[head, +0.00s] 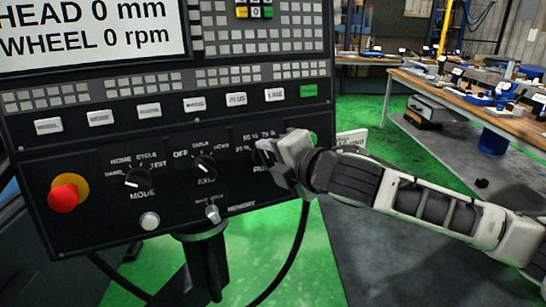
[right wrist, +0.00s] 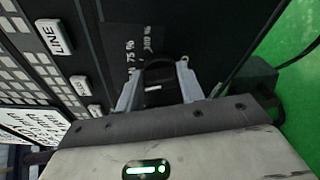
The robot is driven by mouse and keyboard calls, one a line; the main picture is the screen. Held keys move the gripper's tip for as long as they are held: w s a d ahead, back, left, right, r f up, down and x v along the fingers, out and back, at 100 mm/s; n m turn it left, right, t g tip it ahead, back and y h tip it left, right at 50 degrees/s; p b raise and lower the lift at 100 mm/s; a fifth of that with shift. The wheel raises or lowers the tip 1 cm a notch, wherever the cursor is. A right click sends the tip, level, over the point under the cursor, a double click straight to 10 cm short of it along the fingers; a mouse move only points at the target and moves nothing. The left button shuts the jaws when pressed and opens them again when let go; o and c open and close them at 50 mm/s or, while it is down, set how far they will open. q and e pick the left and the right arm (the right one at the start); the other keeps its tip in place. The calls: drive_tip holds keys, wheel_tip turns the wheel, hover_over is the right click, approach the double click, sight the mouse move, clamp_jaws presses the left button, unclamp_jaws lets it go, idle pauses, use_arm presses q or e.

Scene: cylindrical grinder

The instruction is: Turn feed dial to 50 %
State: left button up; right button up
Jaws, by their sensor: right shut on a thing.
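The feed dial (right wrist: 158,82) is a black knob on the control panel (head: 110,225). In the right wrist view it sits between the two fingers of my right gripper (right wrist: 158,90), which is shut on it. Printed marks such as 75 % and 100 % show beside it. In the head view my right gripper (head: 275,160) covers the dial, and part of its scale shows above. The dial's exact pointer setting cannot be read for certain. My left gripper is not in view.
A red emergency stop button (head: 64,196), a mode knob (head: 138,178), an axis knob (head: 204,168) and a key switch (head: 213,213) are on the same panel. A workbench (head: 480,105) stands behind at right.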

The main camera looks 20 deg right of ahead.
idle(0.4)
drive_tip(key=o, duration=1)
